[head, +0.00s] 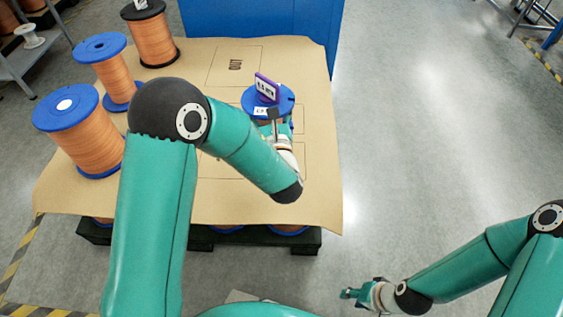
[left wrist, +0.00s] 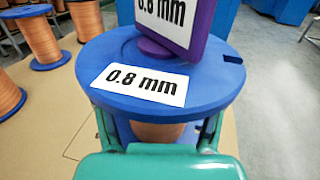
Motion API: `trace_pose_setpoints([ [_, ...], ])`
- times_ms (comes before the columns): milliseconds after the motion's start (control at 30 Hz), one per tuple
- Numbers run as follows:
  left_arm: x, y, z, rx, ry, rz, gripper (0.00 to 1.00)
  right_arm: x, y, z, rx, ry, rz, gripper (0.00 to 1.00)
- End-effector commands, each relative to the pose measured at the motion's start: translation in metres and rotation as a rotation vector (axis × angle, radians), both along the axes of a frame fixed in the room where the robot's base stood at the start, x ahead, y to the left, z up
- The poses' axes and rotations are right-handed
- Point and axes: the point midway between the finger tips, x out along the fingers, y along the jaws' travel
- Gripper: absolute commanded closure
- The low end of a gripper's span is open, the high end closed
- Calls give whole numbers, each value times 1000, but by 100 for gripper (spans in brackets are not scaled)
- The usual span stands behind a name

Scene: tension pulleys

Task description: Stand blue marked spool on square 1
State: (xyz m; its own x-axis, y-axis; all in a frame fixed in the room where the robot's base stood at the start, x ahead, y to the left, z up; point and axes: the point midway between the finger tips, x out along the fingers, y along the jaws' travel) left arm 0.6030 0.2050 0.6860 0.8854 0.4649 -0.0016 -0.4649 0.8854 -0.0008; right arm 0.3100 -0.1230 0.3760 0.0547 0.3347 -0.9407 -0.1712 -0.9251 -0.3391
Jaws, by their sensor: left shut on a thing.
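A blue-flanged spool (head: 282,103) with copper wire stands at the right of the cardboard sheet (head: 322,150). A white 0.8 mm label lies on its top flange, which also shows in the left wrist view (left wrist: 110,62). A purple sign (head: 266,88) reading 0.8 mm stands on top. My left gripper (head: 280,128) is shut on this spool below the top flange; its fingers flank it in the left wrist view. Whether its base touches the sheet is hidden. My right gripper (head: 354,293) is low, away from the sheet.
Two blue-flanged spools (head: 78,135) (head: 105,68) and a black-flanged spool (head: 153,38) stand at the sheet's left. A blue panel (head: 260,25) is behind. The sheet lies on a dark pallet (head: 308,242) holding more spools. The floor at right is clear.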

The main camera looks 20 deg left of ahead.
Motion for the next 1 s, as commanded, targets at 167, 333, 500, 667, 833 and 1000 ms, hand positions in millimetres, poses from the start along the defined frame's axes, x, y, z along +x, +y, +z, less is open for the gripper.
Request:
trace_pose_setpoints([
  [167, 33, 0, -2, -3, -9, 175, 96, 0, 0, -21, 0, 0, 0, 60],
  [333, 52, -4, -4, -2, -6, 319, 96, 0, 0, -34, 0, 0, 0, 60],
  [500, 62, -11, -7, -1, -6, 409, 96, 0, 0, -41, 0, 0, 0, 60],
  [667, 66, -15, -10, 1, -2, 446, 96, 0, 0, -45, 0, 0, 0, 60],
  [833, 66, -15, -32, 4, -1, 454, 96, 0, 0, -53, 0, 0, 0, 60],
  [1000, 66, -15, -73, 5, 1, 454, 96, 0, 0, -67, 0, 0, 0, 60],
])
